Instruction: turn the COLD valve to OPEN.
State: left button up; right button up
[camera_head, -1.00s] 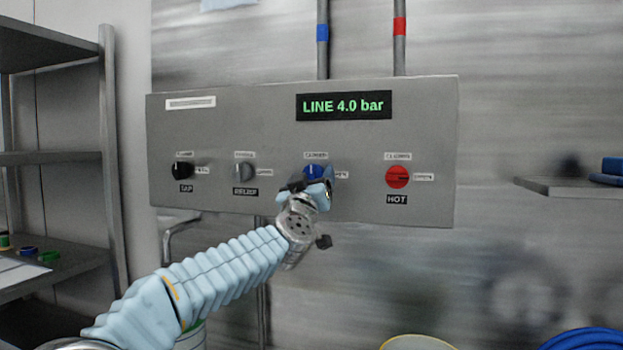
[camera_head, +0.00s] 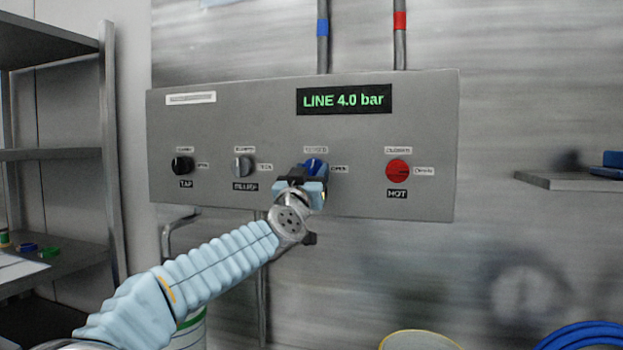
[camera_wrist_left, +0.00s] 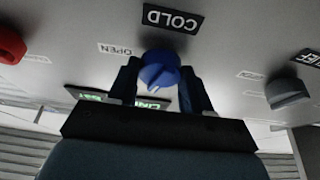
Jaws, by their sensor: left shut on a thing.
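The COLD valve is a blue round knob (camera_head: 313,164) on the grey panel, below the LINE 4.0 bar display. It also shows in the left wrist view (camera_wrist_left: 160,70), beside the COLD plate (camera_wrist_left: 172,18) and the OPEN label (camera_wrist_left: 118,50). A pale mark on the knob points up, toward the label above it, rather than toward OPEN at its right. My left gripper (camera_head: 312,180) is at the knob, with a finger on either side, shut on it. The gripper hides the knob's lower part and the COLD plate in the head view. My right gripper is not in view.
The red HOT knob (camera_head: 397,171) is to the right. The grey RELIEF knob (camera_head: 243,166) and black TAP knob (camera_head: 182,165) are to the left. A shelf rack (camera_head: 108,150) stands at the far left, and a wall shelf (camera_head: 560,183) at the right.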

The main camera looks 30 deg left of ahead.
pick_arm(q)
jog(key=shift+f+m+h+b, duration=0.2)
jog(key=shift+m+h+b, duration=0.2)
jog(key=shift+m, duration=0.4)
jog(key=m+h+b, duration=0.1)
jog(key=m+b, duration=0.1)
jog(key=m+h+b, duration=0.1)
jog(key=m+b, duration=0.1)
jog(key=m+h+b, duration=0.1)
jog(key=m+b, duration=0.1)
jog(key=shift+a+f+m, duration=0.1)
jog(key=shift+a+m, duration=0.2)
jog(key=shift+a, duration=0.05)
jog(key=shift+m+h+b, duration=0.7)
jog(key=shift+m+h, duration=0.1)
jog(key=shift+m, duration=0.4)
jog(key=shift+r+m, duration=0.3)
jog(key=shift+m, duration=0.2)
jog(key=shift+s+r+m+g+h+p, duration=0.1)
jog(key=shift+r+m+g+h+p, duration=0.1)
jog(key=shift+m+h, duration=0.3)
jog(key=shift+r+m+g+h+p, duration=0.1)
jog(key=shift+m+g+h, duration=0.1)
jog(key=shift+m, duration=0.5)
jog(key=m+g+h+p, duration=0.1)
jog(key=m, duration=0.2)
jog(key=shift+m+p, duration=0.3)
jog(key=shift+p, duration=0.05)
jog(key=shift+m+g+p, duration=0.5)
jog(key=shift+m, duration=0.5)
